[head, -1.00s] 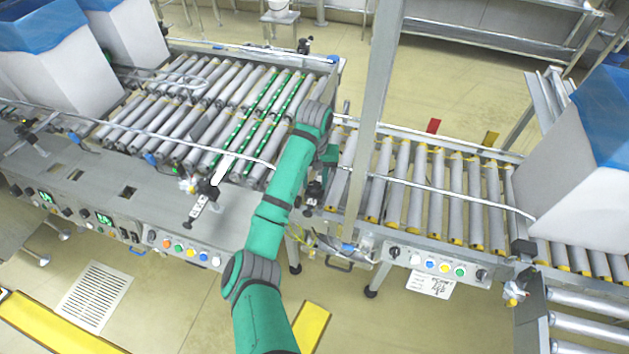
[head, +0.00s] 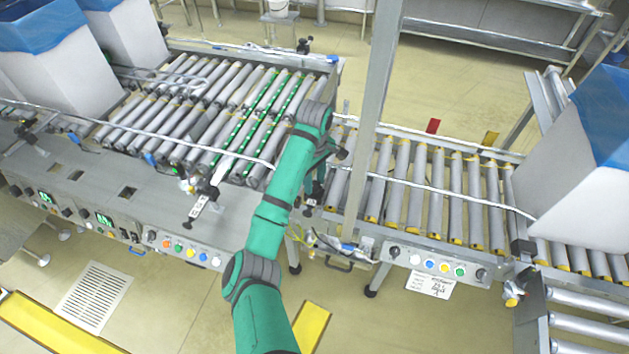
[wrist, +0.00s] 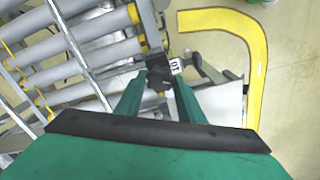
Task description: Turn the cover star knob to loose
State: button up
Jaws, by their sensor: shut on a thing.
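In the wrist view a black star knob (wrist: 159,82) sits between the two green fingers of my gripper (wrist: 160,90). The fingers are closed on it from both sides. A small white tag marked "10" (wrist: 176,65) is just beside the knob. In the head view my gripper (head: 321,163) is at the gap between the two roller conveyors, by the upright post. The knob cannot be made out clearly there, as my arm and fingers cover that spot.
A grey upright post (head: 376,110) stands close to the right of my gripper. Roller conveyors lie left (head: 215,110) and right (head: 430,195). A white box with a blue liner (head: 585,170) stands on the right conveyor. A panel of coloured buttons (head: 190,250) is at lower left.

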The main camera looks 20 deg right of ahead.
aim_at(314, 184)
jog(key=shift+w+a+r+n, duration=0.1)
jog(key=shift+n, duration=0.7)
jog(key=o, duration=1.1)
jog(key=shift+c, duration=0.2)
notch_tip(314, 184, up, 11)
jog(key=shift+f, duration=0.2)
